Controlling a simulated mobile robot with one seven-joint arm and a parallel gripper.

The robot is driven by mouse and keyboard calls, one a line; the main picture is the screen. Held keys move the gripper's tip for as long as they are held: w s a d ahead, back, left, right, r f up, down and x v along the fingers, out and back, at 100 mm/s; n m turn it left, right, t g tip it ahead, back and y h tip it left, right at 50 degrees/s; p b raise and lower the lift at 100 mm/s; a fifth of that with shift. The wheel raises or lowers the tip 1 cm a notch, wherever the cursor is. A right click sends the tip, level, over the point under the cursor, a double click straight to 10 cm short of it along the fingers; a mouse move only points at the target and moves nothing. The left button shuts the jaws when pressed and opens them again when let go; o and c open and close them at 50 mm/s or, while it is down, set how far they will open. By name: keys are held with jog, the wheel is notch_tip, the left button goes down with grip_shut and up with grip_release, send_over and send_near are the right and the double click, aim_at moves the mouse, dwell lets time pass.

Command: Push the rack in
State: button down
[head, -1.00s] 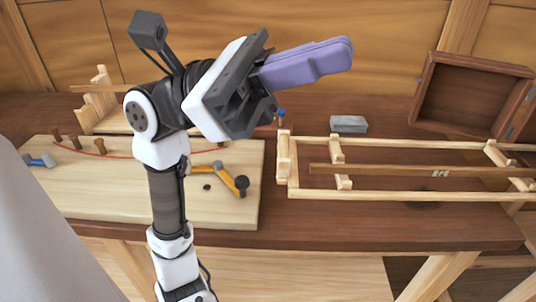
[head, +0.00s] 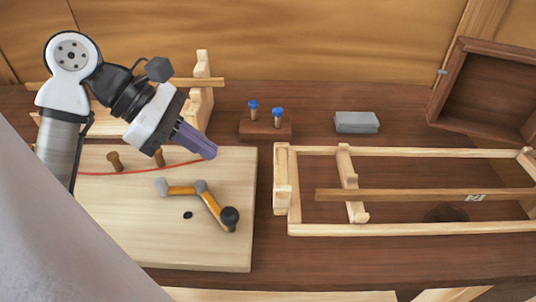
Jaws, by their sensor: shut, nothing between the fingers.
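My gripper (head: 208,151) has purple fingers, shut together and empty. It points down and right, above the back of the pale board at left. I cannot tell for sure which thing is the rack. A light wooden frame (head: 400,229) with long rails and crosspieces lies on the bench at right, apart from my gripper. A brown wooden bar (head: 410,195) with a small pale mark lies lengthwise inside it and sticks past one crosspiece on the left. The frame's right end is cut off by the picture edge.
The pale board (head: 130,235) carries a jointed orange-and-grey linkage (head: 207,203), pegs and a red cord. Behind stand a stepped wooden stand (head: 203,90), a block with two blue-topped pegs (head: 265,130), a grey block (head: 357,122) and an open brown box (head: 490,85). Bench between board and frame is clear.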

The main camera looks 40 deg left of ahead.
jog(key=b+x, duration=0.1)
jog(key=x, duration=0.8)
jog(key=shift+d+f, duration=0.1)
jog(key=shift+d, duration=0.1)
jog(key=shift+w+d+f+p, duration=0.1)
jog(key=shift+w+d+p, duration=0.55)
jog(key=shift+d, duration=0.25)
jog(key=shift+w+d+f+p, duration=0.1)
jog(key=shift+w+d+p, duration=0.55)
jog(key=shift+d, duration=0.3)
jog(key=shift+w, duration=0.1)
